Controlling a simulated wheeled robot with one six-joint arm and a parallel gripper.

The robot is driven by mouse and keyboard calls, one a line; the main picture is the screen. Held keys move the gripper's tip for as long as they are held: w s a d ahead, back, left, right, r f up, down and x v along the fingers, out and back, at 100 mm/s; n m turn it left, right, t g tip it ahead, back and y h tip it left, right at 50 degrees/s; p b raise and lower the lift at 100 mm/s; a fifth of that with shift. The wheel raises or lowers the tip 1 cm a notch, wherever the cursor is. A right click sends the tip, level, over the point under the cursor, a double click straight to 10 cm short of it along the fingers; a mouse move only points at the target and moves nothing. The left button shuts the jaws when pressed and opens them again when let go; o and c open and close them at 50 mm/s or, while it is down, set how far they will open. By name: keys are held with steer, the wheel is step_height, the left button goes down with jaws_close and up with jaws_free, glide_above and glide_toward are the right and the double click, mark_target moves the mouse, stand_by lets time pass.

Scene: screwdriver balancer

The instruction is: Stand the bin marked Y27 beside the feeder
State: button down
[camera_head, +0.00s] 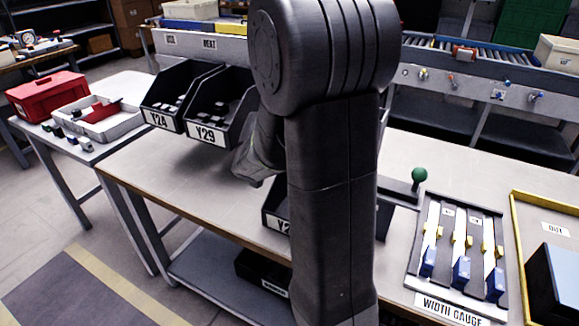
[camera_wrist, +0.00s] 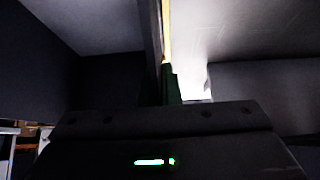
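A black bin (camera_head: 272,208) stands on the table, mostly hidden behind my arm; its label shows only "Y2", so I cannot confirm Y27. Two black bins marked Y24 (camera_head: 158,118) and Y29 (camera_head: 206,132) sit at the back left with small parts inside. A dark fixture with a green ball knob (camera_head: 419,175) stands right of my arm; I cannot tell if it is the feeder. My gripper's fingertips are hidden in the head view. The wrist view shows my gripper's dark body (camera_wrist: 165,125) close to dark panels and a thin upright edge; its grip is unclear.
A width gauge board (camera_head: 447,300) and a yellow-edged tray (camera_head: 514,240) lie on the right. A red box (camera_head: 45,95) and grey tray (camera_head: 112,128) are on the left side table. Another dark bin (camera_head: 258,272) sits on the lower shelf. The table's front left is bare.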

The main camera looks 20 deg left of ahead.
stand_by(0.4)
steer(key=c, duration=1.6)
jaws_free()
steer(key=shift+o, duration=0.2)
steer(key=v, duration=1.3)
steer(key=shift+s+r+p, duration=0.2)
steer(key=shift+r+p, duration=0.1)
steer(key=shift+p, duration=0.1)
step_height(320, 180, up, 7)
steer(key=p, duration=0.4)
steer(key=shift+f, duration=0.1)
